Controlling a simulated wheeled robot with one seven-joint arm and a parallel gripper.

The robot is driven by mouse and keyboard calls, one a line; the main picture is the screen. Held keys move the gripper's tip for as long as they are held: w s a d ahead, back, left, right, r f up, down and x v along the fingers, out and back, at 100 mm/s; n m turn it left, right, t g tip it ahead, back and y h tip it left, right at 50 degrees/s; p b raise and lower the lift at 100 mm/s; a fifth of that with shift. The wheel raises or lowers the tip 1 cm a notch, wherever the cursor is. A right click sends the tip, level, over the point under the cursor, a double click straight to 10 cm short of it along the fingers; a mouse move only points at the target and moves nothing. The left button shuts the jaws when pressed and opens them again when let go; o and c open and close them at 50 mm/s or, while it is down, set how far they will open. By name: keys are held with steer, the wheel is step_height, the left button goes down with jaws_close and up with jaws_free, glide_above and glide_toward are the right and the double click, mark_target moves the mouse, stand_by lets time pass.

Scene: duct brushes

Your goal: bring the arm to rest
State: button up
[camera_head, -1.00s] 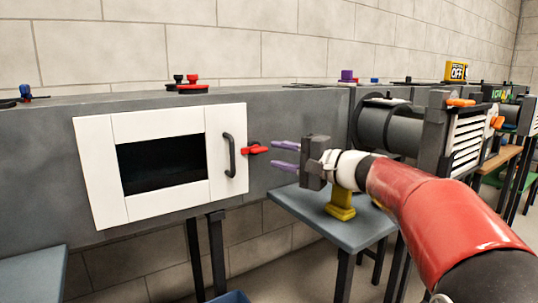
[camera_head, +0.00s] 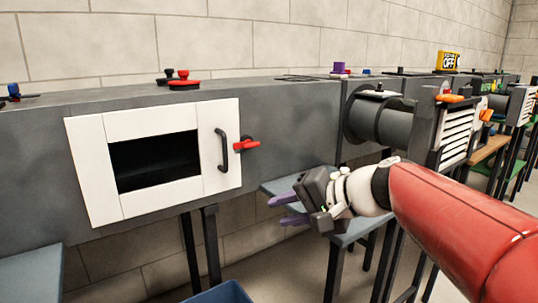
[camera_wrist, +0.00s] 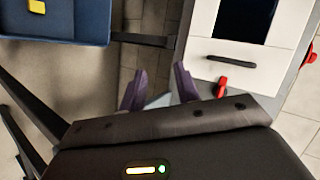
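My gripper (camera_head: 287,210) hangs in the air in front of the grey duct, over the left end of the small blue-grey table (camera_head: 350,232). Its two purple fingers are spread apart with nothing between them; the wrist view shows the same open fingers (camera_wrist: 160,88). My red arm reaches in from the right and hides part of that table.
A white-framed door (camera_head: 86,165) with a dark window, black handle (camera_head: 222,150) and red latch (camera_head: 246,145) is left of my gripper. A blue bin (camera_head: 222,292) stands below; in the wrist view (camera_wrist: 75,30) it holds something yellow. A louvred vent (camera_head: 458,136) stands at right.

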steer(key=s+d+f+n+h+p, duration=0.1)
steer(key=s+d+f+h, duration=0.2)
steer(key=s, duration=0.3)
steer(key=s+d+f+n+h+p, duration=0.1)
steer(key=s+d+f+n+h, duration=0.1)
steer(key=s, duration=0.4)
steer(key=s+d+f+n+g+h+p, duration=0.1)
steer(key=s+d+f+h+p, duration=0.1)
steer(key=s+d+f+h, duration=0.3)
steer(key=shift+s+d, duration=0.7)
